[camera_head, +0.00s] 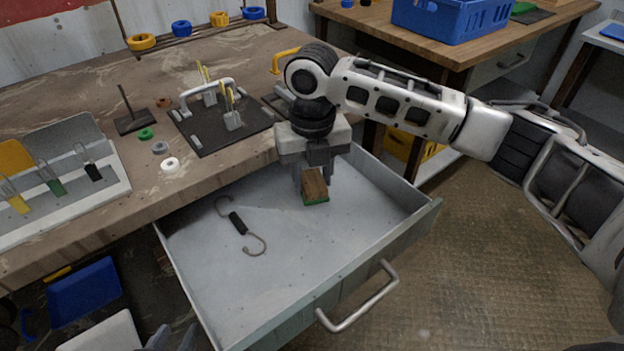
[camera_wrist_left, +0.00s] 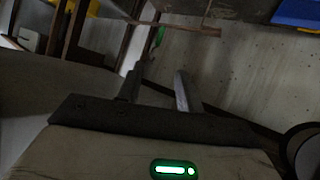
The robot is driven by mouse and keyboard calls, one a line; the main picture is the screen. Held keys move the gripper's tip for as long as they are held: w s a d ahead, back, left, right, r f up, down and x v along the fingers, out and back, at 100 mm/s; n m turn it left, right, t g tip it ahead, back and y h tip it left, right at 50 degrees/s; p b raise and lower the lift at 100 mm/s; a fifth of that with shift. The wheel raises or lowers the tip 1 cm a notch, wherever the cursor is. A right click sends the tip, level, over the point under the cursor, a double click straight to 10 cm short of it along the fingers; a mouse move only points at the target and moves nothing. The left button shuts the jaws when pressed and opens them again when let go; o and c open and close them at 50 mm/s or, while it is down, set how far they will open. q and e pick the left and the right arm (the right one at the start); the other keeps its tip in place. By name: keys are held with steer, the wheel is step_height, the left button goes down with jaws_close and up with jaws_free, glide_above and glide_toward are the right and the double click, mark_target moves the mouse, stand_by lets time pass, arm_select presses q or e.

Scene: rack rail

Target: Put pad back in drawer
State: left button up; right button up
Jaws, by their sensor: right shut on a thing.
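The pad (camera_head: 314,185) is a small brown block with a green underside. It is low inside the open grey drawer (camera_head: 370,230), toward the back. My right gripper (camera_head: 313,172) reaches down into the drawer from above and is shut on the pad. I cannot tell whether the pad touches the drawer floor. In the left wrist view, my left gripper (camera_wrist_left: 158,80) has its two fingers apart with nothing between them. It is away from the drawer's inside.
A dark spring with hooked ends (camera_head: 238,223) lies in the drawer's left part. The drawer handle (camera_head: 358,298) sticks out in front. The workbench (camera_head: 120,195) above holds a black fixture plate (camera_head: 205,138), small rings and a tool tray (camera_head: 75,192). The drawer's front right floor is clear.

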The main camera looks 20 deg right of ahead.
mark_target(311, 179)
arm_select(q)
steer(key=shift+s+f, duration=0.1)
arm_select(e)
steer(key=shift+f, duration=0.6)
steer(key=o, duration=0.9)
steer(key=shift+f, duration=0.1)
steer(key=shift+o, duration=0.2)
arm_select(q)
steer(key=shift+r+p, duration=0.3)
steer(key=shift+p, duration=0.55)
arm_select(e)
step_height(311, 179, up, 12)
arm_select(q)
steer(key=shift+r, duration=0.15)
arm_select(e)
steer(key=shift+r, duration=0.25)
